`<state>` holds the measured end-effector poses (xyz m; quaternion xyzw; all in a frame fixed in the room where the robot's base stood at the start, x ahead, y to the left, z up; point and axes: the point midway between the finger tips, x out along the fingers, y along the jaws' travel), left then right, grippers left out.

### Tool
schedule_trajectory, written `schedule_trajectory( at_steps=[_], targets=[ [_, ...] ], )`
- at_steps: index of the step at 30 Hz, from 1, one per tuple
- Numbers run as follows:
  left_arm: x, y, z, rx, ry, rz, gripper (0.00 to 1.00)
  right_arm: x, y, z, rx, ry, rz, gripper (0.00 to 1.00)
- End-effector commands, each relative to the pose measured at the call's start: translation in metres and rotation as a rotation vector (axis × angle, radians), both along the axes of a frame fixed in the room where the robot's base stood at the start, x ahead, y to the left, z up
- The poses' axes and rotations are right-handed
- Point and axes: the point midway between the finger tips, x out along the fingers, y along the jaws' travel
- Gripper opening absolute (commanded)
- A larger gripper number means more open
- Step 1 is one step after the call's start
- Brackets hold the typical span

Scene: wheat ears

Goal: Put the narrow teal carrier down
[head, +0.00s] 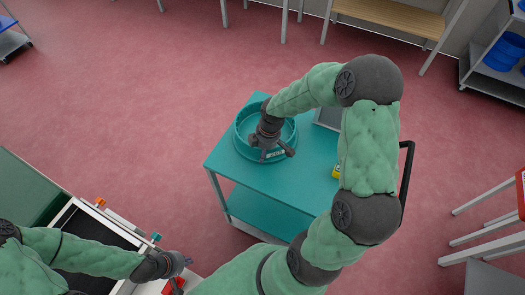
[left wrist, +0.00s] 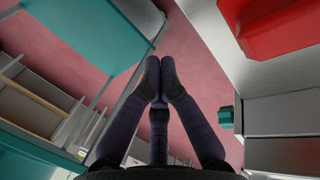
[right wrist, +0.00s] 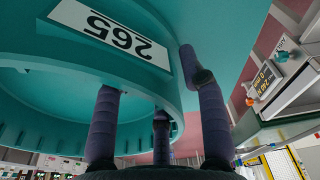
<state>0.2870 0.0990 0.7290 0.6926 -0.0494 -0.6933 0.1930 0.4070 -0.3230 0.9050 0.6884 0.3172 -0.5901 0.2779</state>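The narrow teal carrier (head: 243,124) is a round, open tub with a white label. It appears to stand upright on the teal cart top (head: 222,153). In the right wrist view its wall (right wrist: 205,15) and label 265 (right wrist: 115,35) fill the upper left. My right gripper (head: 277,155) is at the near side of its wall, fingers spread. In the right wrist view the right gripper (right wrist: 155,75) has one finger outside by the label; another fingertip is hidden behind the rim. Finger contact is unclear. My left gripper (head: 184,262) is shut and empty; its fingertips (left wrist: 160,70) meet in the left wrist view.
A grey tray (head: 328,117) and a small yellow item (head: 337,172) share the cart top, partly hidden by my right arm. The cart has a black handle (head: 407,170). A white-framed bench (head: 95,215) stands at lower left. The cart's front left corner is bare.

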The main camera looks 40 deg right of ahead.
Motion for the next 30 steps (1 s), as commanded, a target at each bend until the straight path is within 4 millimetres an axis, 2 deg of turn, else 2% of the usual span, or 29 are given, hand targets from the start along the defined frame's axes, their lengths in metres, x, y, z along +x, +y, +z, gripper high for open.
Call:
schedule_trajectory(
  at_steps=[8,11,21,24,30],
  targets=[
    [0.0,0.0,0.004,0.0,0.0,0.0,0.0,0.0,-0.001,0.008,-0.001,-0.002,0.0,0.42],
    [0.0,0.0,0.007,0.0,0.0,0.0,0.0,-0.001,-0.002,0.022,-0.002,-0.002,-0.001,0.42],
    [0.0,0.0,0.023,0.0,0.0,0.0,0.0,-0.008,-0.009,0.088,-0.001,-0.003,0.0,0.42],
    [0.0,0.0,0.026,0.0,0.0,0.0,0.0,-0.009,-0.011,0.103,-0.001,-0.003,0.0,0.42],
    [0.0,0.0,0.028,0.0,0.0,0.0,0.0,-0.012,-0.013,0.119,-0.001,-0.001,0.0,0.42]
  ],
)
